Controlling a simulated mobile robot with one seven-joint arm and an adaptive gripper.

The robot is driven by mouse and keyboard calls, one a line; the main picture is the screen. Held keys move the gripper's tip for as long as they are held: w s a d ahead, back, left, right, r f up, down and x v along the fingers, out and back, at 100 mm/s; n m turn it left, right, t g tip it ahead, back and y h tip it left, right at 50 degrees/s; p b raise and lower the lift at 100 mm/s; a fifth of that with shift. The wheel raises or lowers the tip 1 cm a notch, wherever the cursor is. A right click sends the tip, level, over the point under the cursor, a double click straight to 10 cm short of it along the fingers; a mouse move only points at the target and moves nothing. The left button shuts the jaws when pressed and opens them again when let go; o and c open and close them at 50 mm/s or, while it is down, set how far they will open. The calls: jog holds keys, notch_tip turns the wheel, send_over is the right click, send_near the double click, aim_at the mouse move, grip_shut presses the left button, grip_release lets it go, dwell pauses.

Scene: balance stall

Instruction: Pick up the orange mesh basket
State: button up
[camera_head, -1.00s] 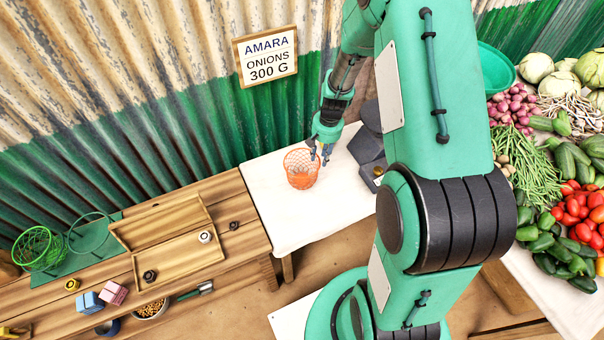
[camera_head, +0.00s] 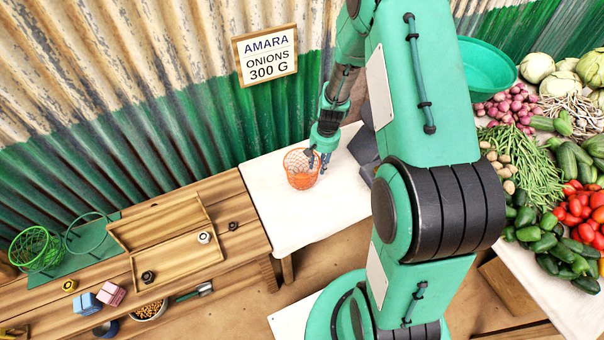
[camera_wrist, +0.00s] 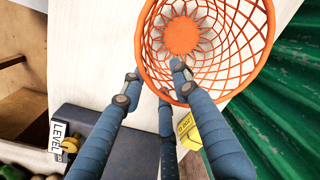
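The orange mesh basket (camera_head: 298,173) stands upright on a white-topped table (camera_head: 284,221) in the head view. In the wrist view the basket (camera_wrist: 180,37) shows from above, with an orange disc at its bottom, and looks empty. My gripper (camera_head: 318,161) is at the basket's right rim, pointing down. In the wrist view my gripper (camera_wrist: 160,80) has its blue fingers spread: one tip overlaps the basket's opening and the others lie outside or at the rim. The fingers look open; whether any touches the mesh I cannot tell.
A dark box with a "LEVEL" tag (camera_wrist: 58,136) and a yellow block (camera_wrist: 207,122) is close to the fingers. The green corrugated wall (camera_head: 278,118) rises behind the table. A wooden bench (camera_head: 235,256) with a tray and a green basket (camera_head: 37,249) is at left.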

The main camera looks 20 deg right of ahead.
dwell(0.4)
grip_shut()
jog(key=shift+r, duration=0.15)
jog(key=s+a+r+p, duration=0.1)
jog(key=s+a+r, duration=0.1)
jog(key=s, duration=0.5)
jog(key=s+a+r+p, duration=0.1)
jog(key=s+a+r, duration=0.1)
jog(key=s, duration=0.6)
jog(key=shift+s+r, duration=0.25)
jog(key=shift+r, duration=0.15)
dwell(0.4)
